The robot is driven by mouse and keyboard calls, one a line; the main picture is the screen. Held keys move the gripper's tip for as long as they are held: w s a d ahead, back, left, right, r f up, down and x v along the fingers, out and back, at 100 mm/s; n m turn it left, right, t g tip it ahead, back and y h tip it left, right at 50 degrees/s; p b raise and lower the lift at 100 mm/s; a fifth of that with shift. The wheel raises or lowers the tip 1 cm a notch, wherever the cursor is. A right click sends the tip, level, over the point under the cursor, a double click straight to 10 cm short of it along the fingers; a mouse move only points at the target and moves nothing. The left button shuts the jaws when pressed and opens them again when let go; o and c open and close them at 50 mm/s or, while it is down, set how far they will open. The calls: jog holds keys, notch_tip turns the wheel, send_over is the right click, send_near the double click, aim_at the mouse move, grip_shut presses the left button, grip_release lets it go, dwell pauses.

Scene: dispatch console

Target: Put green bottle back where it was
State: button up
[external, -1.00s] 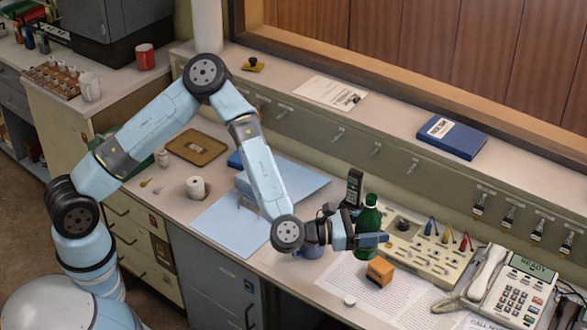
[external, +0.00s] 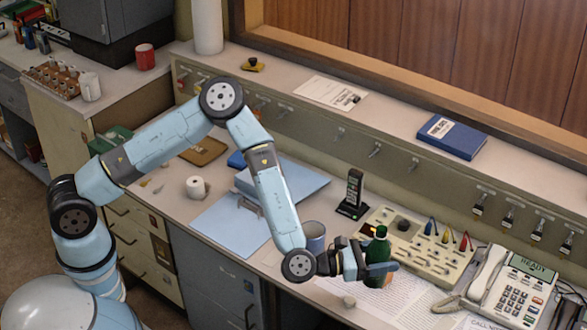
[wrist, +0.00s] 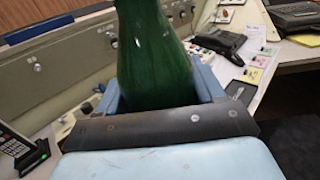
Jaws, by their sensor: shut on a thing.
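The green bottle (external: 379,246) is upright in my gripper (external: 376,270), over the printed sheet at the front of the desk. In the wrist view the bottle (wrist: 155,50) stands between the two pale blue fingers, my gripper (wrist: 158,93) shut on it. The bottle's neck and shoulder rise above the fingers. Its lower part is mostly hidden by the gripper, and I cannot tell whether its base touches the desk.
A blue mug (external: 314,232) stands just left of the gripper. A black handset (external: 353,190) stands behind it, with a beige switch panel (external: 430,252) to the right. A desk phone (external: 512,290) is further right.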

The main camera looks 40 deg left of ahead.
jog(key=shift+w+d+f, duration=1.1)
jog(key=shift+d+f, duration=0.35)
jog(key=shift+f, duration=0.5)
jog(key=shift+w+d+f, duration=1.1)
jog(key=shift+d+f, duration=0.4)
jog(key=shift+f, duration=0.45)
jog(key=shift+w+d+f, duration=1.1)
jog(key=shift+d+f, duration=0.35)
jog(key=shift+f, duration=0.5)
jog(key=o, duration=1.1)
jog(key=shift+f, duration=0.1)
jog(key=shift+o, duration=0.2)
jog(key=v, duration=1.2)
